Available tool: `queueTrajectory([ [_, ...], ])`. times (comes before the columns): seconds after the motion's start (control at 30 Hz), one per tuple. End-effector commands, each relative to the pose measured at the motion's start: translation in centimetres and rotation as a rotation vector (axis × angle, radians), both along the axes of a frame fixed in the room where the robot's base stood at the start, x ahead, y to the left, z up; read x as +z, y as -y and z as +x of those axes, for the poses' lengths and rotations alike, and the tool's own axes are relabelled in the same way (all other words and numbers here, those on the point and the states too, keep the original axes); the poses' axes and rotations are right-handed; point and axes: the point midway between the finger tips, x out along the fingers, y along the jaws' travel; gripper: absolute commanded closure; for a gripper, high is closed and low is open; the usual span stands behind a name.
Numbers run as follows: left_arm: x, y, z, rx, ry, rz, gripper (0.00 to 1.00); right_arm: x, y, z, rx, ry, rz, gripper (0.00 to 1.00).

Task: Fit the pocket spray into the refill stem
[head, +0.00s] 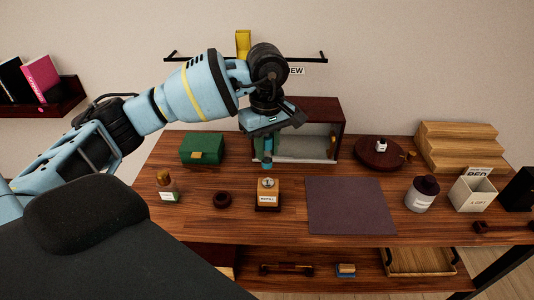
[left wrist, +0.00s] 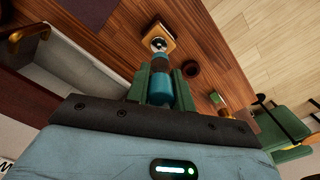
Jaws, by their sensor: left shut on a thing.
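My left gripper (head: 267,148) points down over the table and is shut on the pocket spray (head: 267,163), a small teal cylinder. In the left wrist view the pocket spray (left wrist: 161,88) sits between the two green fingers of the left gripper (left wrist: 161,84). The refill stem (head: 268,183) is a small metal piece on top of a wooden block labelled REFILL (head: 268,199). The spray is above and slightly behind the block and looks apart from it. In the left wrist view the stem (left wrist: 158,43) shows just beyond the spray's end. My right gripper is not in view.
A dark open-fronted cabinet (head: 322,108) stands close behind the gripper. A green box (head: 202,148), a small bottle (head: 168,188) and a dark ring (head: 222,199) are left of the block. A dark mat (head: 350,206) lies clear to its right.

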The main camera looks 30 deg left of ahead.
Motion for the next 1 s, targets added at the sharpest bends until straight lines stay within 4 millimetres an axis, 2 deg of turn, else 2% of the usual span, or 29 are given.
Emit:
queueTrajectory([
  [0.47, 0.5, 0.0, -0.1, -0.026, -0.001, 0.0, 0.97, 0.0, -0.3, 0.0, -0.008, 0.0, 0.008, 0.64],
  [0.7, 0.8, 0.0, -0.1, 0.029, 0.001, 0.0, 0.97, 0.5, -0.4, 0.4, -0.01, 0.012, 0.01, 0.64],
  [1.0, -2.0, 0.0, -0.1, 0.023, -0.007, 0.0, 0.97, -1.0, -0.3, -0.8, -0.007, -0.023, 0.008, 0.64],
])
